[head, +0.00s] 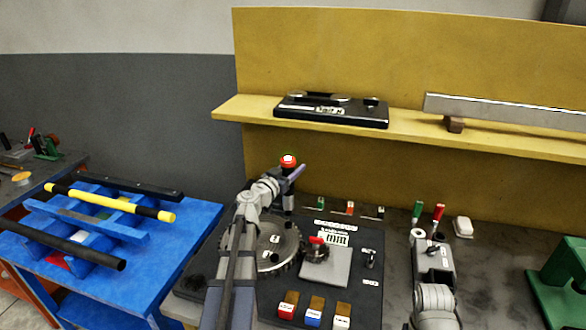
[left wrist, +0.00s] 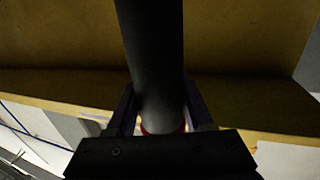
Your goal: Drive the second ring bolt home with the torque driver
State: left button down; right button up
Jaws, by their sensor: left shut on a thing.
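My left gripper (head: 287,181) is shut on the torque driver, a dark cylinder with a red-orange cap (head: 288,160). The driver is about upright over the far side of a grey toothed disc (head: 291,240). In the left wrist view the driver's black body (left wrist: 152,60) runs between the two fingers, with a red band low down. The disc bears small white labels, and my left arm covers part of it. I cannot make out the second ring bolt or the driver's tip. My right gripper (head: 432,245) is at the right of the bench; its jaw gap is unclear.
A dark board (head: 370,225) carries the disc, a grey plate (head: 328,268) with a red-handled clamp, and small coloured blocks in front. Green and red handles (head: 438,212) stand near my right gripper. A yellow shelf (head: 235,108) is behind; a blue rack (head: 190,225) is left.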

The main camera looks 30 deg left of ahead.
jog(key=shift+f+b, duration=1.6)
jog(key=shift+f, duration=0.3)
jog(key=shift+f+b, duration=0.55)
dwell(1.9)
